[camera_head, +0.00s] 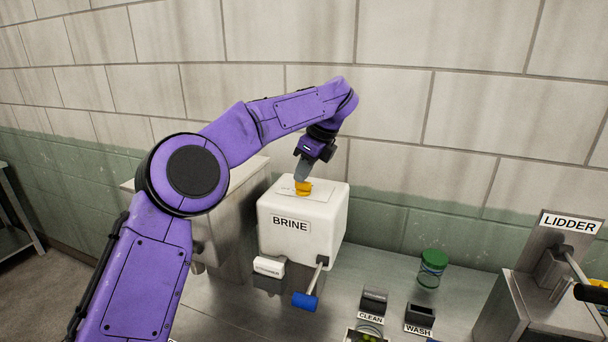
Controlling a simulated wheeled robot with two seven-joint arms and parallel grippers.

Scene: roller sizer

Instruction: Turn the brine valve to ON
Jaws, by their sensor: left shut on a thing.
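A white box labelled BRINE (325,222) stands on the metal bench in the head view. A small yellow-orange valve handle (303,189) sits on a plate on top of the box. My left gripper (302,177) reaches down onto the handle from above and is shut on it. The fingers hide part of the handle and of the markings on the plate, and I cannot read which way the handle points. My right gripper is not in view.
A lever with a blue grip (305,301) sticks out at the box's front. A green-lidded jar (432,268), CLEAN (373,302) and WASH (420,315) bins and the LIDDER machine (543,270) stand to the right. A metal cabinet (235,215) is close on the left.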

